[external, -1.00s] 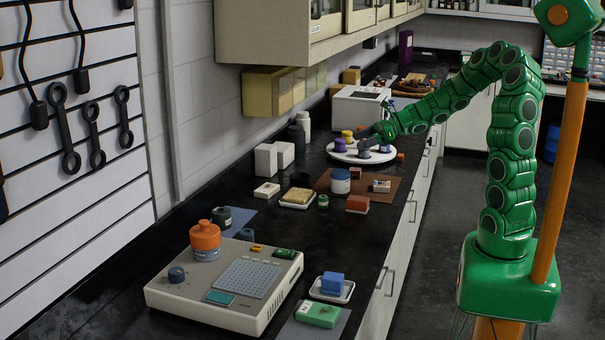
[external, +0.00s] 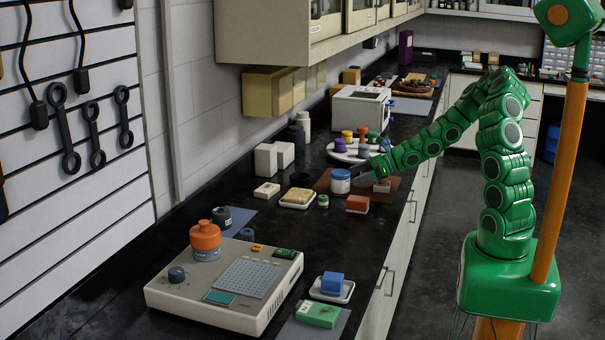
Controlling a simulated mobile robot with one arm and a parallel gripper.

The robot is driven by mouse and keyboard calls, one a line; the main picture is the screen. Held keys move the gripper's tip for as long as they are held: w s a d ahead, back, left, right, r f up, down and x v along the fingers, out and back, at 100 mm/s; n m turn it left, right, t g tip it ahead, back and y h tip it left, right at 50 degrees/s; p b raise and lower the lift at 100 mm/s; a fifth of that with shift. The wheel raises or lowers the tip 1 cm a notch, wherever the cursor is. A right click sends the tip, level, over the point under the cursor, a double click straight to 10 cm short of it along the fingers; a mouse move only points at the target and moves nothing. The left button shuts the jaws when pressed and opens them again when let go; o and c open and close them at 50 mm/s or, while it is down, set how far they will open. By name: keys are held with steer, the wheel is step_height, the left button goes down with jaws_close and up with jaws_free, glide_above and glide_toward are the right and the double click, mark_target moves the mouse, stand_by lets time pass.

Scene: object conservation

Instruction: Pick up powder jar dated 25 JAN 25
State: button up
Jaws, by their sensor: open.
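Several small jars stand on a white round tray (external: 345,160) on the black counter: a purple one (external: 340,145), a yellow-topped one (external: 347,136), an orange-brown one (external: 361,131) and a grey one (external: 363,151). A larger white jar with a blue lid (external: 340,182) stands on a brown mat (external: 322,183). No date can be read at this size, so I cannot tell which jar is dated 25 JAN 25. My gripper (external: 369,179) is open, low over the mat, just right of the blue-lidded jar. I cannot tell whether it touches the jar.
A small white-and-red box (external: 381,186) sits close by my gripper. A red block (external: 357,203), a small green jar (external: 323,201) and a yellow sponge-like block (external: 297,197) lie nearer. A beige device (external: 225,285) bears an orange jar (external: 205,237).

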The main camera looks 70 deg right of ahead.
mark_target(340, 179)
steer(key=shift+x, duration=0.75)
steer(key=shift+r+x, duration=0.2)
steer(key=shift+x, duration=0.6)
steer(key=shift+r+x, duration=0.15)
steer(key=shift+x, duration=1.75)
steer(key=shift+c, duration=0.2)
steer(key=c, duration=1.1)
steer(key=shift+o, duration=0.2)
